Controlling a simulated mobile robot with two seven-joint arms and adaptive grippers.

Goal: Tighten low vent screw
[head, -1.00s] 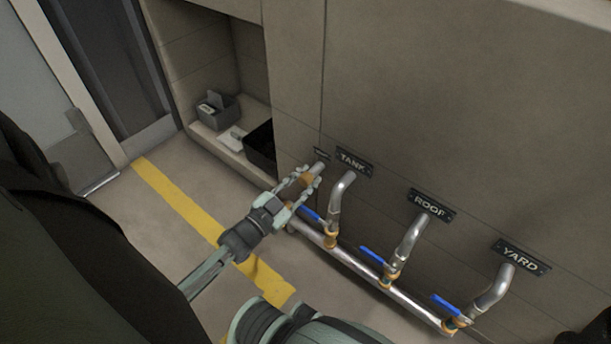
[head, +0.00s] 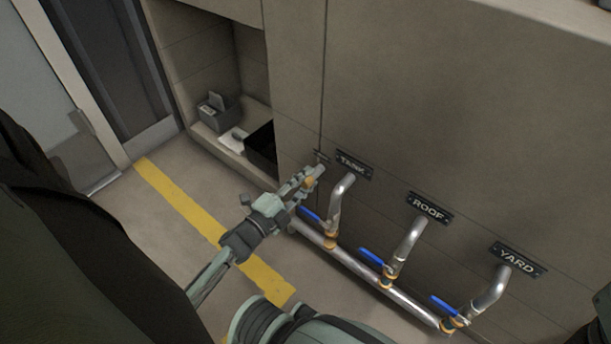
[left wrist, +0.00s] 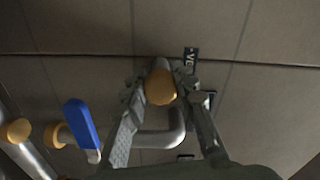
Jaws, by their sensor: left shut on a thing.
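My left gripper (head: 308,180) is at the low left end of the pipework, just left of the TANK pipe. The left wrist view shows its two fingers (left wrist: 162,97) on either side of a round brass-coloured end (left wrist: 160,87), shut on it. This brass vent part sits in front of the wall, below a small dark label (left wrist: 190,60) whose lettering is only partly readable. In the head view the fingers mostly hide the vent screw; a bit of brass (head: 309,182) shows between them.
Blue valve levers (head: 371,257) and bent pipes (head: 410,240) stand right of the gripper, under the TANK, ROOF (head: 430,208) and YARD (head: 519,259) plates. An alcove at the back left holds a grey box (head: 218,112) and a black bin (head: 262,147). The floor has a yellow stripe (head: 190,210).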

